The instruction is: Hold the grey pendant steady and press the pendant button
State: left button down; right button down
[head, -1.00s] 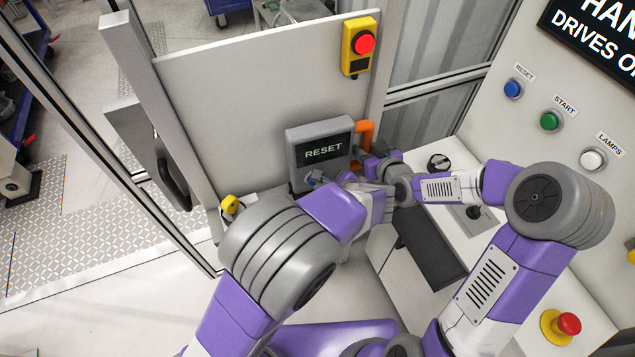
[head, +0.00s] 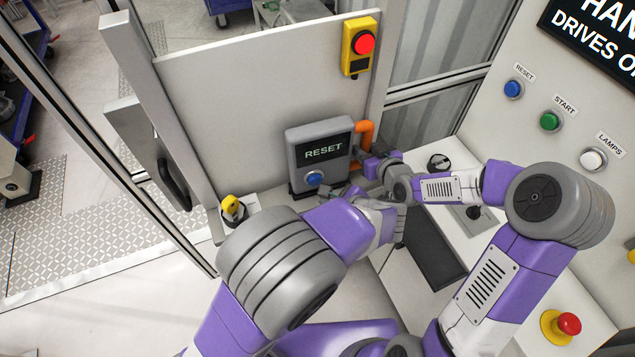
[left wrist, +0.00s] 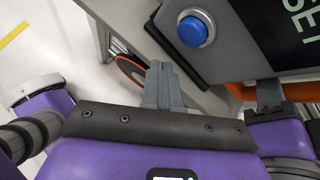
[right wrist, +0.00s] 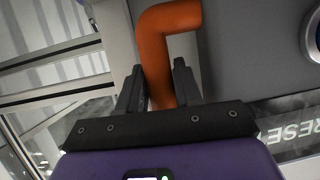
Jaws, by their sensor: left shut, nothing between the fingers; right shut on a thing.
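The grey pendant (head: 298,157) stands upright in front of a pale panel, with a dark screen reading RESET. Its blue button (head: 315,178) sits below the screen and is unobstructed; it also shows in the left wrist view (left wrist: 196,28). An orange handle (head: 367,138) is on the pendant's right side. My right gripper (right wrist: 160,88) is shut on the orange handle (right wrist: 172,22), which runs between its fingers. My left gripper (left wrist: 163,85) is shut and empty, below and apart from the button.
A yellow box with a red button (head: 364,43) is mounted on the panel above the pendant. A console with blue (head: 513,88), green and white buttons stands at right. A red emergency button (head: 568,324) is at lower right. A small yellow-topped part (head: 232,206) sits left of the pendant.

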jog(key=shift+r, duration=0.1)
pick_arm(q)
jog(key=s, duration=0.3)
jog(key=shift+d, duration=0.4)
dwell(0.9)
pick_arm(e)
jog(key=c, duration=0.7)
grip_release()
jog(key=shift+v, duration=4.05)
